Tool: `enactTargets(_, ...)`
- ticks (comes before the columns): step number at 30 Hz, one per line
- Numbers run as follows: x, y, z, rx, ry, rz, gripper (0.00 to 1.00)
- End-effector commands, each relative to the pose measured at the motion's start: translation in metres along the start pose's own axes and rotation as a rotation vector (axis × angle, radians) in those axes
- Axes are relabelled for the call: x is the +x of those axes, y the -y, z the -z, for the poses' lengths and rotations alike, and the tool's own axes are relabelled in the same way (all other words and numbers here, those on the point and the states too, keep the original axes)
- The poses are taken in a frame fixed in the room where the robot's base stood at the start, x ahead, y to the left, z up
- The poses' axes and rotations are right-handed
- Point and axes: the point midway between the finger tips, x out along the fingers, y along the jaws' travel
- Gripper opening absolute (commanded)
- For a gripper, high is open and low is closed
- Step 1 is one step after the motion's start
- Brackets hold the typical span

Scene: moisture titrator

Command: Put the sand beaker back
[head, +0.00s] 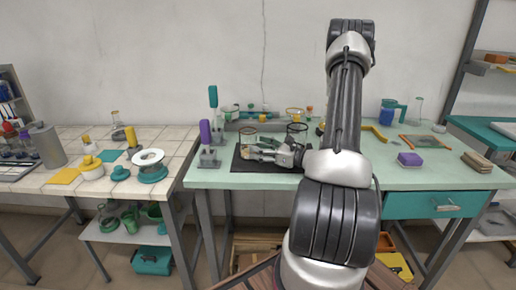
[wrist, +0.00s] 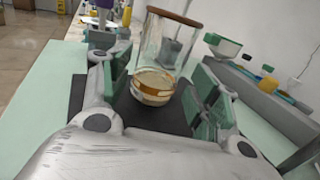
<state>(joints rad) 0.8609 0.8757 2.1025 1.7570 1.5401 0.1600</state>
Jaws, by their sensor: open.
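The sand beaker (wrist: 153,85) is a clear glass with a brown rim and a layer of tan sand at its bottom. It stands on the black mat (wrist: 172,118) on the green bench. In the head view the beaker (head: 249,139) is at the left part of the mat (head: 238,163). My gripper (wrist: 158,90) is open, with its green-padded fingers on either side of the beaker's lower part. In the head view my gripper (head: 256,154) lies low over the mat, reaching in from the right. I cannot tell whether either pad touches the glass.
A purple-topped device (head: 206,135) and a green-topped one (head: 213,100) stand left of the mat. A grey rack (head: 262,124) with small vessels runs behind it.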

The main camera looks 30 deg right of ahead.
Motion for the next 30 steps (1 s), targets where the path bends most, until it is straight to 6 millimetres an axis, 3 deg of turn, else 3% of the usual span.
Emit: enactTargets(30,-0.035,0.0,0.0,0.0,0.0,0.001,0.62)
